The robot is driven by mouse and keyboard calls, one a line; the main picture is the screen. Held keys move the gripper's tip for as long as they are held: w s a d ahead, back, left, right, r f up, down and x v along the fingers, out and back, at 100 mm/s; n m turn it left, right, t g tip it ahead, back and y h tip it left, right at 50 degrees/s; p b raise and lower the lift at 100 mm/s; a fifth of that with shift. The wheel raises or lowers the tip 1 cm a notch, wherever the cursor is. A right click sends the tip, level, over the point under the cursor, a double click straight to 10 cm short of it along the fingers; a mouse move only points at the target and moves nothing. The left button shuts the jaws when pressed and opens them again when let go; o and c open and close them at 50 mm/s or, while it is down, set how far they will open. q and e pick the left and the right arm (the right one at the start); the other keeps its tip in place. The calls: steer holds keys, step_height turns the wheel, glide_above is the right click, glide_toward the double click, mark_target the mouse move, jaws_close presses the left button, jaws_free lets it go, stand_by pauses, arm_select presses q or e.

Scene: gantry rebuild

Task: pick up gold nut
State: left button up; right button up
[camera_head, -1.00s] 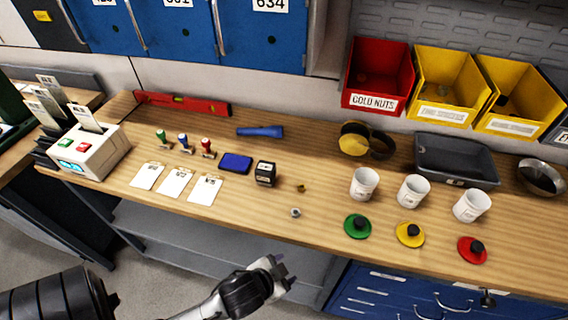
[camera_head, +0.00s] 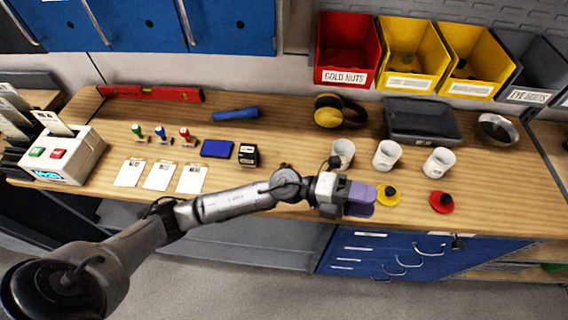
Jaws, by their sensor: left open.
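The small gold nut (camera_head: 285,165) lies on the wooden workbench (camera_head: 290,130), right of the black stamp block. It shows just above my left forearm and is partly hidden by it. My left gripper (camera_head: 361,198) is open, with nothing seen between its purple-grey fingers. It is over the front part of the bench, right of the gold nut and left of the yellow lid. A silver nut and a green lid are hidden behind my arm and gripper. My right gripper is not in view.
Three white cups, the middle one (camera_head: 387,155), stand close behind the gripper. A yellow lid (camera_head: 388,196) and a red lid (camera_head: 442,202) lie to its right. A red bin labelled GOLD NUTS (camera_head: 347,50) stands at the back. A black block (camera_head: 248,155) and white cards (camera_head: 160,176) lie left.

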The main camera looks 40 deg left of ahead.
arm_select(q)
step_height(320, 180, down, 3)
steer(key=w+a+m+g+y, duration=0.1)
steer(key=a+m+g+y, duration=0.1)
steer(key=m+g+y, duration=0.25)
steer(key=g+y, duration=0.3)
steer(key=y, duration=1.2)
glide_toward(284, 163)
steer(key=shift+n+h, duration=0.25)
steer(key=shift+a+f, duration=0.1)
steer(key=shift+f, duration=4.35)
steer(key=c, duration=1)
